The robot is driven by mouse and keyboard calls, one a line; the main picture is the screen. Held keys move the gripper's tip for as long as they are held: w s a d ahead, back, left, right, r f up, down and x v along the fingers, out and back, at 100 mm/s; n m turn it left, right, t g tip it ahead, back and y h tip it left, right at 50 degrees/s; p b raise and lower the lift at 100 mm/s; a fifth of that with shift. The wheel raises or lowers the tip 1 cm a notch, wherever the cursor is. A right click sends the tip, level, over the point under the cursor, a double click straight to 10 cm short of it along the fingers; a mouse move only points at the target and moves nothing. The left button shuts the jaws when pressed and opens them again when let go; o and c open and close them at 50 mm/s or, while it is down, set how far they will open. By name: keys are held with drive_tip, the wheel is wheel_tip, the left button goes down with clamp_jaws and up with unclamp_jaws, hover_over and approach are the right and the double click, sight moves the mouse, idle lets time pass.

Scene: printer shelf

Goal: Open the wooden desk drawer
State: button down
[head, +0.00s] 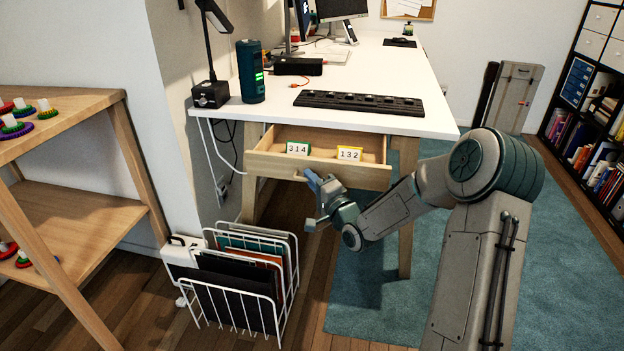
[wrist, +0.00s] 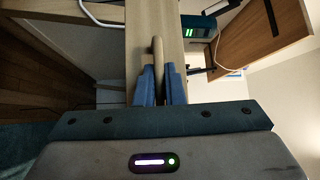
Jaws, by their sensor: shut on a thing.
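The wooden desk drawer (head: 270,164) under the white desk top is pulled out, and its inside shows. Two small number blocks lie in it, a green-edged one reading 314 (head: 298,148) and a yellow-edged one reading 132 (head: 349,153). My gripper (head: 312,181) is at the drawer's front, near its middle. In the wrist view, the blue fingers of my gripper (wrist: 161,84) are shut on the light wooden handle (wrist: 157,48) of the drawer front (wrist: 141,30). In the head view my gripper hides most of the handle.
A white wire file rack (head: 291,262) stands on the floor below left of my gripper. A wooden shelf (head: 85,200) is at the left.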

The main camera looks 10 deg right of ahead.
drive_tip(key=c, duration=1.8)
unclamp_jaws()
drive_tip(key=p+v, duration=0.2)
drive_tip(key=v, duration=1.1)
drive_tip(key=shift+s+d+p, duration=0.25)
drive_tip(key=shift+s+p, duration=0.05)
drive_tip(key=shift+p, duration=0.05)
